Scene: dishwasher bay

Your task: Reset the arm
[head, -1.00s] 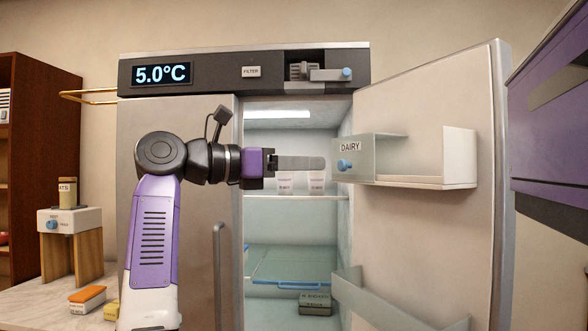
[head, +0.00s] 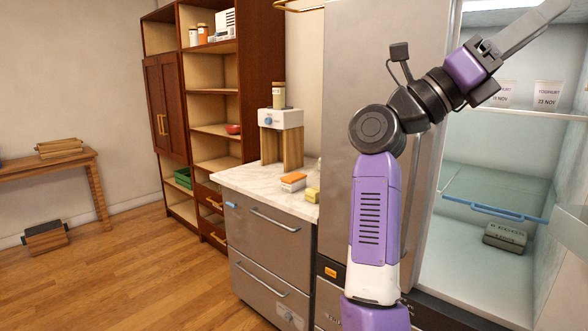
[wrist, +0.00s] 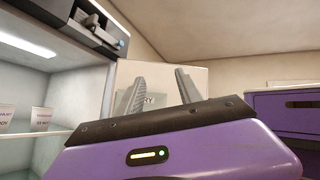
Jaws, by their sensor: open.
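My gripper (head: 535,27) is raised at the upper right of the head view, in front of the open fridge (head: 395,65). In the wrist view its two fingers (wrist: 158,92) stand apart with nothing between them. The dairy door bin (wrist: 152,100) shows behind the fingers. My arm is bent at the elbow and reaches up and to the right. Two yoghurt cups (head: 548,94) stand on the fridge shelf beyond the gripper.
A grey box (head: 505,237) lies low in the fridge near a blue-edged drawer (head: 495,211). A marble-topped counter (head: 250,184) holds a small stand (head: 281,119) and sponge-like blocks (head: 293,182). A brown shelf unit (head: 210,100) stands behind.

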